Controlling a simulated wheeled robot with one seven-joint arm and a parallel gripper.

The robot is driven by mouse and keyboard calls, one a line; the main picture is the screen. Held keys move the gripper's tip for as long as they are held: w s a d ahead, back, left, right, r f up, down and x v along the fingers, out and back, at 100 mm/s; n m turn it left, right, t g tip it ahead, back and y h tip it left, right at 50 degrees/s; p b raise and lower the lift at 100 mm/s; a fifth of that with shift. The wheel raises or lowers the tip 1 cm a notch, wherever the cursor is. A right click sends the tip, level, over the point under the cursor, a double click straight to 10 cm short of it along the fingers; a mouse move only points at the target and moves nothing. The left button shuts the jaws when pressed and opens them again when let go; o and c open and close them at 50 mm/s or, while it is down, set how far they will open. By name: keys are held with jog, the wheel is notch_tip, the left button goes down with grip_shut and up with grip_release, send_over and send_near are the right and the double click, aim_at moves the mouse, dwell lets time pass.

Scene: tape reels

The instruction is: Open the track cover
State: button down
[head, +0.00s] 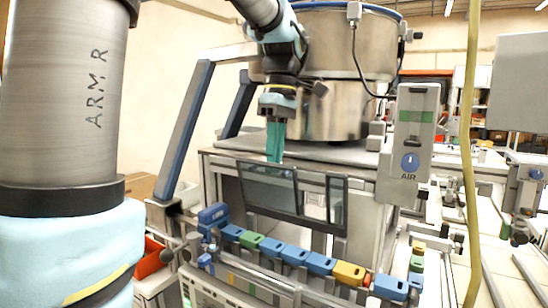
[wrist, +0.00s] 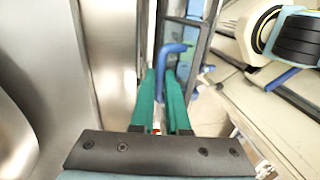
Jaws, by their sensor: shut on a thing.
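The track cover (head: 268,187) is a dark-framed, see-through panel on the front of the machine. It stands steeply, above the row of coloured blocks. Its dark frame edge also shows in the wrist view (wrist: 206,45). My gripper (head: 275,157) points down at the cover's top edge, with green fingers. The gripped part is hidden between the fingers. The handle is hidden behind the fingers in the head view.
A row of blue, green and yellow blocks (head: 290,257) runs below. A large steel bowl (head: 335,45) stands close behind my gripper. The AIR unit (head: 412,140) is at right, and a yellow hose (head: 468,150) hangs in front.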

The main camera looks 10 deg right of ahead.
jog(key=shift+f, duration=0.1)
jog(key=c, duration=0.9)
grip_release()
